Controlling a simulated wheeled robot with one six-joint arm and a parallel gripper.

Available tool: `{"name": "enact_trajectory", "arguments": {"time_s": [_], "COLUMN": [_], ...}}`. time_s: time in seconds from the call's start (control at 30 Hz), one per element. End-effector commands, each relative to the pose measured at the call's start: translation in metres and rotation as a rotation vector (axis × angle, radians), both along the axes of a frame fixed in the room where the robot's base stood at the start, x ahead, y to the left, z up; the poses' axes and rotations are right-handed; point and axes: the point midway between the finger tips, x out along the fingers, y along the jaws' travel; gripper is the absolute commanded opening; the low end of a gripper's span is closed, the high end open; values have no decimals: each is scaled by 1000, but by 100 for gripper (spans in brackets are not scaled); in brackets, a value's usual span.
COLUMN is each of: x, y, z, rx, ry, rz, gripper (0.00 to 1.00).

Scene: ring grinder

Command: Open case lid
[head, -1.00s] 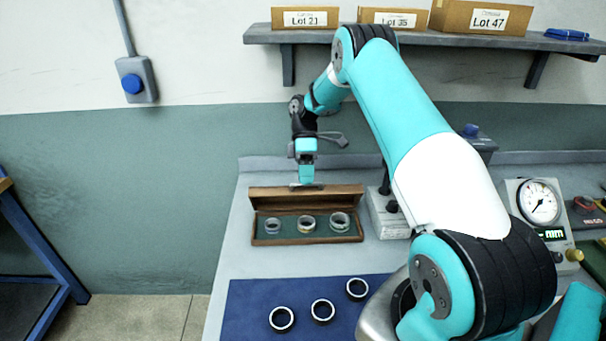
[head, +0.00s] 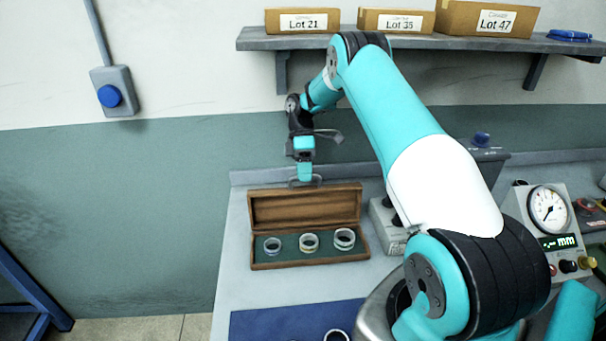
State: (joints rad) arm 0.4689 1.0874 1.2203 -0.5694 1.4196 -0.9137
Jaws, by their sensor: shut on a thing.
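A brown wooden case (head: 310,262) stands on the grey bench, with several rings no more than 3 in a row on its green lining: a left ring (head: 272,246), a middle ring (head: 309,243) and a right ring (head: 344,239). Its lid (head: 306,207) is raised along the back edge and stands nearly upright, its inner face towards me. My gripper (head: 305,181) points down at the middle of the lid's top edge. It is shut there on the lid's handle, though the fingertips are small and partly hidden.
A blue mat (head: 280,320) lies in front of the case, with a dark ring (head: 337,335) at the picture's lower edge. A grey block (head: 388,225) stands right of the case. A gauge (head: 548,208) is further right. A shelf (head: 420,42) with boxes hangs above.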

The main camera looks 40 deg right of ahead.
Motion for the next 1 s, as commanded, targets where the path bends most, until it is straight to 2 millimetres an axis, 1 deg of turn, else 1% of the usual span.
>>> {"name": "enact_trajectory", "arguments": {"time_s": [0.03, 0.37, 0.4, 0.5, 0.83, 1.0], "x": [-3, -3, -3, -3, -2, -2], "y": [3, 3, 3, 2, 2, 11], "z": [-9, -8, -8, -8, -3, 3], "rx": [11, 12, 12, 10, 5, 5], "ry": [10, 11, 11, 10, 7, 8], "rz": [4, 5, 5, 4, 2, 3], "gripper": [0, 0, 17, 38, 38, 38]}}
